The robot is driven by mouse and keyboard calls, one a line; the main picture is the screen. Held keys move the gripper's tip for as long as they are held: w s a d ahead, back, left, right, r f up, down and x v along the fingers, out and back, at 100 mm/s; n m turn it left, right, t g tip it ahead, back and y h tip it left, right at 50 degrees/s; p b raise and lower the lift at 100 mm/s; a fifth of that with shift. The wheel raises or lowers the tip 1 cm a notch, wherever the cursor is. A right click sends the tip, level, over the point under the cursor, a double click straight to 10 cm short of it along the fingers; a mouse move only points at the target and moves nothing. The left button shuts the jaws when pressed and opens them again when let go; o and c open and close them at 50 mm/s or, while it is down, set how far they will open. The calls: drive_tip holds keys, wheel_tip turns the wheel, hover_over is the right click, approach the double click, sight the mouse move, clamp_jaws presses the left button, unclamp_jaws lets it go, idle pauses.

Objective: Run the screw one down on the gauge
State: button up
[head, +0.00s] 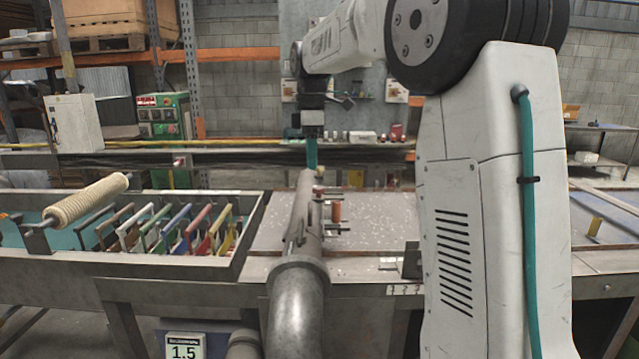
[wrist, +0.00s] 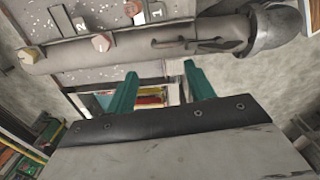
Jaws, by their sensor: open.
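My gripper (head: 311,152) hangs above the far end of a grey metal pipe in the head view. In the wrist view my gripper (wrist: 164,75) has its two teal fingers wide apart with nothing between them, and the pipe (wrist: 190,30) crosses beyond the fingertips. Beside the pipe are plates marked 1 (wrist: 161,12) and 2 (wrist: 80,24), and several round brownish heads, including one near the middle (wrist: 101,42) and one at top (wrist: 133,8). I cannot tell which is screw one. An orange-brown upright cylinder (head: 336,211) stands beside the pipe. A display (head: 184,346) reads 1.5.
A rack of coloured frames (head: 170,228) and a ribbed beige roller (head: 86,199) lie left of the pipe. The speckled bench top (head: 380,225) right of the pipe is mostly bare. A pipe elbow with a flange (wrist: 274,28) is at upper right in the wrist view.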

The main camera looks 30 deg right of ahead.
sight(319, 187)
drive_tip(key=w+d+f+n, duration=0.1)
drive_tip(key=w+d, duration=0.1)
drive_tip(key=w, duration=0.1)
drive_tip(key=w+d+f+n, duration=0.1)
drive_tip(key=w+d, duration=0.2)
drive_tip(key=w+d+f+n, duration=0.1)
drive_tip(key=w+d+f, duration=0.1)
drive_tip(key=shift+w+d+n, duration=0.4)
drive_tip(key=shift+w+d+f, duration=0.15)
drive_tip(key=shift+w+d, duration=0.05)
wheel_tip(319, 187, down, 8)
drive_tip(key=shift+r, duration=0.15)
drive_tip(key=c, duration=1)
